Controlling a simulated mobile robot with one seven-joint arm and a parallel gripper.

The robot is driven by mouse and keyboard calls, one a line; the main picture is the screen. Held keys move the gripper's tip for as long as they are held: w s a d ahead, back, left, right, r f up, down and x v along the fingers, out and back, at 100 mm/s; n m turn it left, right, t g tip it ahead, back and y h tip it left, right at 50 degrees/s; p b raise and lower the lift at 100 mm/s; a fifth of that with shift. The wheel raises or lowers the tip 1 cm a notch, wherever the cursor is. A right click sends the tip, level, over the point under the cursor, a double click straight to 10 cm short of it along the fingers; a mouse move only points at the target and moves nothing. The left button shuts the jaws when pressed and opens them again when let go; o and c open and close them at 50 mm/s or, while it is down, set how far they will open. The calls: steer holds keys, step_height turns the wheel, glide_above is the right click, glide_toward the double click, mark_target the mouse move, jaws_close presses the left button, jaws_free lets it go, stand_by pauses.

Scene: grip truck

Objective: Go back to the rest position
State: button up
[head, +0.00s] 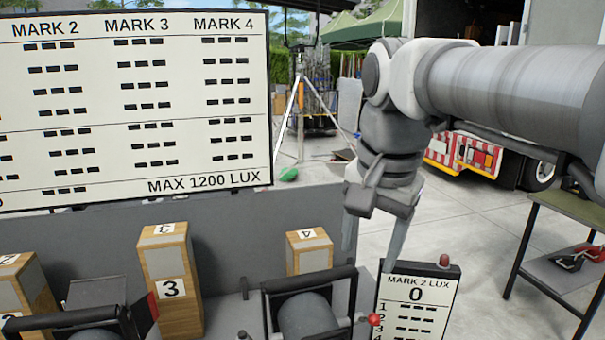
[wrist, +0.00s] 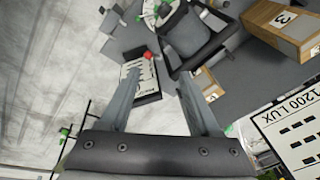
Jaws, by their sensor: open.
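My gripper (head: 372,245) hangs from my arm, fingers pointing down, to the right of the large board. Its fingers are spread and nothing shows between them. In the wrist view my gripper (wrist: 165,95) is also open, with its two fingers apart. In the head view the right fingertip is near the top left of a small sign (head: 415,310) reading "MARK 2 LUX 0". Whether they touch cannot be told.
A large board (head: 130,110) with marks stands at the left. Wooden blocks numbered 3 (head: 168,280) and 4 (head: 309,252) stand on the grey surface. Black-framed lamps (head: 308,315) stand in front. A side table (head: 565,220) is at the right, with open paved ground between.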

steer(key=s+d+f+n+t, duration=0.1)
steer(key=s+d+f+n, duration=0.1)
steer(key=s+f, duration=0.3)
steer(key=s+d+f+n+t, duration=0.1)
steer(key=s+d+f+n, duration=0.2)
steer(key=s+f+n, duration=0.2)
steer(key=shift+f+t, duration=0.4)
steer(key=shift+f, duration=0.25)
